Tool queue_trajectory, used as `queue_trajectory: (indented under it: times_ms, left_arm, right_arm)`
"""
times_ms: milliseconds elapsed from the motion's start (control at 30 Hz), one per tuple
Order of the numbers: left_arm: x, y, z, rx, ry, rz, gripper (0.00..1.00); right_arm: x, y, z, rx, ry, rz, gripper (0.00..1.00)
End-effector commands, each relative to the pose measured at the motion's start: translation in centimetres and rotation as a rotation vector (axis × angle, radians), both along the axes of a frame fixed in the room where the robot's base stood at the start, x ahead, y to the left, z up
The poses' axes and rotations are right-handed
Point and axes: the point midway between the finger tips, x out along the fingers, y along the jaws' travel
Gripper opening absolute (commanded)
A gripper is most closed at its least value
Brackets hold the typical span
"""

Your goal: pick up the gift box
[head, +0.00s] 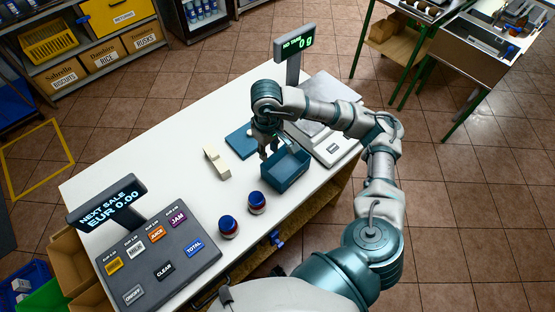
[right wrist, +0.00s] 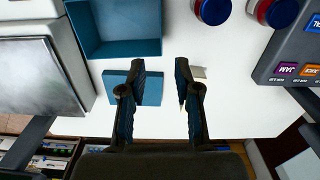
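The gift box appears to be the open teal box (head: 287,170) on the white counter; it also shows in the right wrist view (right wrist: 117,42), empty inside. A flat teal piece (head: 240,143), perhaps its lid, lies beside it and shows in the right wrist view (right wrist: 151,90), partly behind a finger. My right gripper (head: 266,154) is above the counter, next to the box's far left side. In the right wrist view my right gripper (right wrist: 160,75) is open, with nothing between its fingers. My left gripper is not in view.
A cream block (head: 216,163) stands left of the box. Two jars with blue lids (head: 228,226) (head: 256,202) stand in front. A cash register (head: 158,252) is at front left and a scale (head: 325,135) at right. The counter's far left is clear.

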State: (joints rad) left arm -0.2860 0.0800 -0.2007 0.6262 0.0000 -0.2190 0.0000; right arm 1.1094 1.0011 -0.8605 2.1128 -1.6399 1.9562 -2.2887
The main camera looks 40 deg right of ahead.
Motion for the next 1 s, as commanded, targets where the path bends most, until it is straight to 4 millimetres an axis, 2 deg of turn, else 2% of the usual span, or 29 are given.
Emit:
queue_trajectory:
  times_ms: [167,300,400,533,767,1000]
  left_arm:
    - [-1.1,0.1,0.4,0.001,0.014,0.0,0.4]
    - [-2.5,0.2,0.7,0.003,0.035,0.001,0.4]
    - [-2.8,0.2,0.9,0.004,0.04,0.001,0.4]
    - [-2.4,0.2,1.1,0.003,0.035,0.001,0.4]
    - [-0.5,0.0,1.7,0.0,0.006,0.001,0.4]
    - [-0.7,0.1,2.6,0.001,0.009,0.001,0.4]
  right_arm:
    - [-0.2,-0.1,-3.2,0.0,0.007,0.001,0.32]
    - [-0.1,-0.1,-6.6,0.002,0.009,0.0,0.32]
    - [0.0,-0.1,-8.9,0.002,0.009,0.0,0.32]
    - [0.1,-0.1,-11.0,0.002,0.006,0.0,0.32]
    - [0.0,0.1,-12.8,0.001,0.006,0.0,0.32]
    - [0.1,0.1,-16.4,0.002,0.005,0.0,0.32]
